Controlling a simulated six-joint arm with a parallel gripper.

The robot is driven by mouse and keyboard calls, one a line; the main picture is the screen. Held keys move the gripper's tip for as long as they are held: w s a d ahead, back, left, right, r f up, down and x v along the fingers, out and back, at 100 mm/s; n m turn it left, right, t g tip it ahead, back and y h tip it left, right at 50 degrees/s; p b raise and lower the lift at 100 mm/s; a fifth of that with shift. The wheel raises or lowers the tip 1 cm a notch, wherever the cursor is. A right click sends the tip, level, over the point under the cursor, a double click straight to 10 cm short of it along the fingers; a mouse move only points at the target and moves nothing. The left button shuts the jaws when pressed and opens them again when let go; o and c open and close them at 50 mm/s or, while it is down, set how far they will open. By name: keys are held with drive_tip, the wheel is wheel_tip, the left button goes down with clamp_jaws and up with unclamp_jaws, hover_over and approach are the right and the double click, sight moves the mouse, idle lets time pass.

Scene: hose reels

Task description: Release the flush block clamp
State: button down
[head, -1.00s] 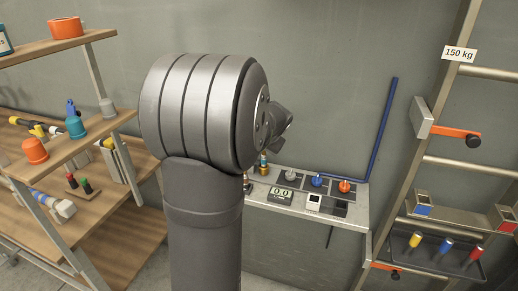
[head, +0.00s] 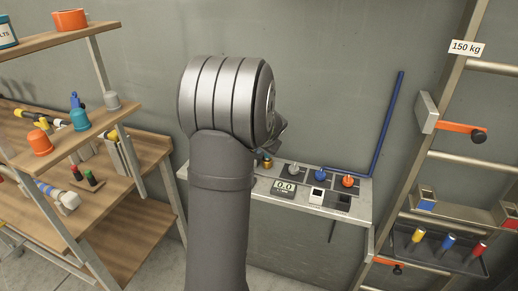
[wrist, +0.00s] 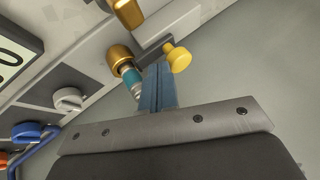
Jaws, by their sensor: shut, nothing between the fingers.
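My gripper (wrist: 157,75) shows in the wrist view as two blue-grey fingers pressed together, shut and empty. A yellow knob (wrist: 179,58) on a dark arm is close beside the fingertips, to their right; I cannot tell whether they touch. It may be the clamp's handle. A brass fitting (wrist: 122,58) with a teal collar (wrist: 133,80) lies left of the fingertips. Another brass piece (wrist: 128,12) is at the top edge. In the head view, my arm hides the fingers and most of this area; a small brass part (head: 265,163) shows beside it.
The wall bench (head: 300,204) carries a display (head: 284,187) and grey, blue (head: 320,174) and orange (head: 348,181) valve knobs. A blue pipe (head: 387,125) rises behind. Shelves with coloured fittings stand left; a ladder rack with an orange lever (head: 455,127) stands right.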

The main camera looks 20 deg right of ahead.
drive_tip(key=shift+w+a, duration=1.2)
drive_tip(key=shift+r, duration=0.1)
drive_tip(key=d+v, duration=0.1)
drive_tip(key=v, duration=0.8)
drive_tip(key=shift+s+a+r, duration=0.3)
drive_tip(key=shift+a+r, duration=0.05)
drive_tip(key=shift+a, duration=0.1)
drive_tip(key=a+x, duration=0.1)
drive_tip(key=x, duration=0.6)
drive_tip(key=shift+s+d+r, duration=0.25)
drive_tip(key=shift+s+d, duration=0.55)
drive_tip(key=shift+s+d+r, duration=0.25)
drive_tip(key=shift+s+d, duration=0.55)
drive_tip(key=shift+s, duration=0.05)
